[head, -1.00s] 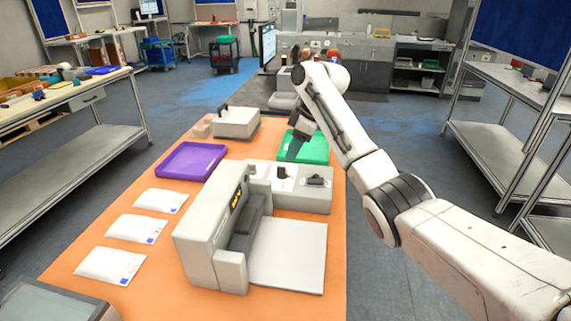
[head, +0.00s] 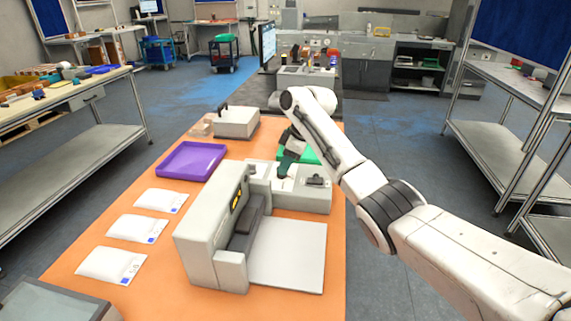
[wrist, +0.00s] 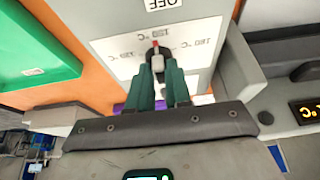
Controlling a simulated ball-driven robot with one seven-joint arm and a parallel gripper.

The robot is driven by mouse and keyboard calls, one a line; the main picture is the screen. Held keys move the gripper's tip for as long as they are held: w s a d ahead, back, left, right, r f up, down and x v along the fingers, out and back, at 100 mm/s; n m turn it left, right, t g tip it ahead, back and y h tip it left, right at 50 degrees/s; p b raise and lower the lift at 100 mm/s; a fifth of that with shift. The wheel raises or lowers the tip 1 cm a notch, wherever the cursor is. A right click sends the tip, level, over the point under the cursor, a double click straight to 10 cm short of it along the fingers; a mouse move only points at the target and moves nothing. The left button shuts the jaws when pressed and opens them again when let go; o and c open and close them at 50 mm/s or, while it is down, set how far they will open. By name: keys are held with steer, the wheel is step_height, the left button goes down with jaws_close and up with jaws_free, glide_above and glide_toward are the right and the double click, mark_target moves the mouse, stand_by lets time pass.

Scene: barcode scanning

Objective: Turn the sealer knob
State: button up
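The sealer (head: 208,242) is a grey machine on the orange table, with a white dial panel (wrist: 195,38) at its far end. In the wrist view, the dark knob (wrist: 158,52) has a red-and-white pointer and sits among printed temperature marks. My gripper (head: 284,174) is low over this panel in the head view and covers the knob there. In the wrist view my green gripper fingers (wrist: 160,70) are apart, with a gap between them. Their tips are at the knob's near edge, roughly on either side of it. I cannot tell whether they touch it.
A dark switch (head: 315,181) sits on the panel to the right. A green tray (head: 310,156) lies just behind the panel, and a purple tray (head: 191,160) lies to the left. White packets (head: 137,228) line the table's left side. The sealer's display housing (wrist: 302,85) rises beside my fingers.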

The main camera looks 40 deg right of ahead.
jaws_close()
steer(key=shift+r+p, duration=0.1)
steer(key=shift+p, duration=0.25)
steer(key=m+p, duration=0.1)
steer(key=m+h+p, duration=0.1)
steer(key=m+p, duration=0.1)
steer(key=shift+a+r+t, duration=0.15)
steer(key=shift+a+t, duration=0.1)
steer(key=shift+t, duration=0.15)
steer(key=m+h+p, duration=0.1)
steer(key=m+p, duration=0.1)
steer(key=shift+s+a+m, duration=0.1)
steer(key=shift+m, duration=0.2)
steer(key=m+h+p, duration=0.1)
steer(key=m+p, duration=0.1)
steer(key=m, duration=0.1)
steer(key=shift+a+m, duration=0.15)
steer(key=shift+m, duration=0.15)
steer(key=shift+a+f+m+h+p, duration=0.1)
steer(key=shift+m+h+p, duration=0.35)
steer(key=shift+m, duration=0.7)
steer(key=shift+a+f+m+h+p, duration=0.1)
steer(key=shift+m+h, duration=0.55)
steer(key=shift+m, duration=0.5)
steer(key=shift+d, duration=0.1)
